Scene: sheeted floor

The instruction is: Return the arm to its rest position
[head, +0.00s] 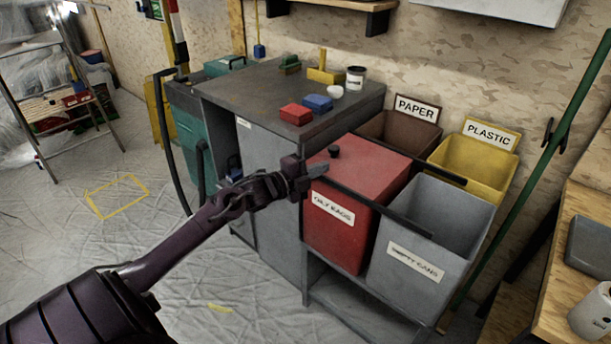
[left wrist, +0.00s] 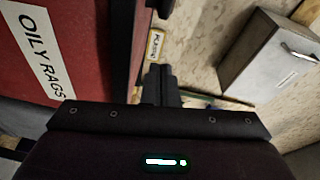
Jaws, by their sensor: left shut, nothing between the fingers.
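My left arm comes in from the lower left in the head view, and its gripper (head: 318,170) is at the front left upper edge of the red bin (head: 335,228) labelled "OILY RAGS". In the left wrist view the two dark fingers (left wrist: 161,84) lie together with nothing between them. The red bin (left wrist: 58,32) fills the upper left of that view. The red bin has a closed red lid with a black knob (head: 334,151). I cannot tell whether the gripper touches the bin. My right gripper is not in view.
A grey bin (head: 415,262) stands right of the red one, with a brown paper bin (head: 372,128) and a yellow plastic bin (head: 470,178) behind. A grey cabinet (head: 262,180) with blocks on top stands left. Sheeted floor (head: 120,265) is mostly clear at left.

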